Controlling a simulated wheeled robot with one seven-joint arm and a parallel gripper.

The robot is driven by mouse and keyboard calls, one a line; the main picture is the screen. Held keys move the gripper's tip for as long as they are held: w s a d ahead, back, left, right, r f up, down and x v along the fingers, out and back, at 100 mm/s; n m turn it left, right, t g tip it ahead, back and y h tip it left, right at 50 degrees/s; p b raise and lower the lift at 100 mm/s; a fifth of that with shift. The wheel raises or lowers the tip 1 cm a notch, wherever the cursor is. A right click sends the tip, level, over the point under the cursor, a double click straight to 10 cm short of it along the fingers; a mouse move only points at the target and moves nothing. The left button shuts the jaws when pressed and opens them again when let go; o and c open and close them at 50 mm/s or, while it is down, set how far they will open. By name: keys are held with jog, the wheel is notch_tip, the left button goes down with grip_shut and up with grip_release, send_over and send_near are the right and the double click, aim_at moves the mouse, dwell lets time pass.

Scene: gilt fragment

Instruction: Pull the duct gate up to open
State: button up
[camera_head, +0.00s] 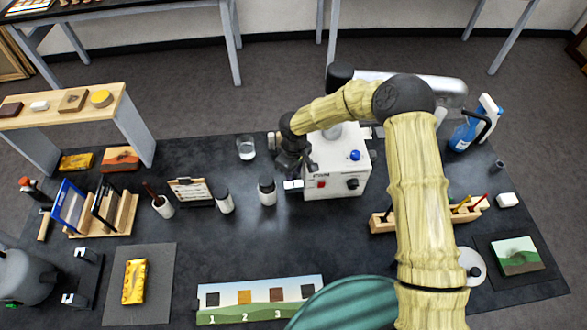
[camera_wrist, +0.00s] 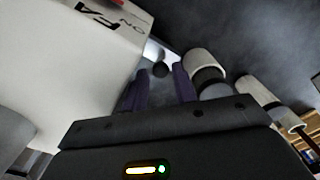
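A white fan box (camera_head: 335,178) stands on the dark table, with a red switch, a blue knob and a black knob. In the wrist view its lettered face (camera_wrist: 75,60) fills the upper left. My gripper (camera_head: 293,163) is at the box's left side, pointing down. Its two fingers (camera_wrist: 160,82) are apart. A small dark knob (camera_wrist: 160,69) by a pale piece shows between or just beyond the fingertips; I cannot tell whether they touch it. A small white piece (camera_head: 293,185) juts from the box's left. I cannot tell which part is the duct gate.
White-and-dark bottles (camera_head: 267,192) stand just left of the box; one also shows near my fingers in the wrist view (camera_wrist: 205,70). A blue spray bottle (camera_head: 463,135) and a wooden rack (camera_head: 381,222) are to the right. Table space before the box is clear.

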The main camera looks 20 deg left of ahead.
jog(key=shift+f, duration=0.25)
grip_shut()
jog(key=shift+r, duration=1.25)
grip_release()
notch_tip(320, 180, up, 17)
jog(key=b, duration=0.5)
jog(key=shift+r, duration=0.2)
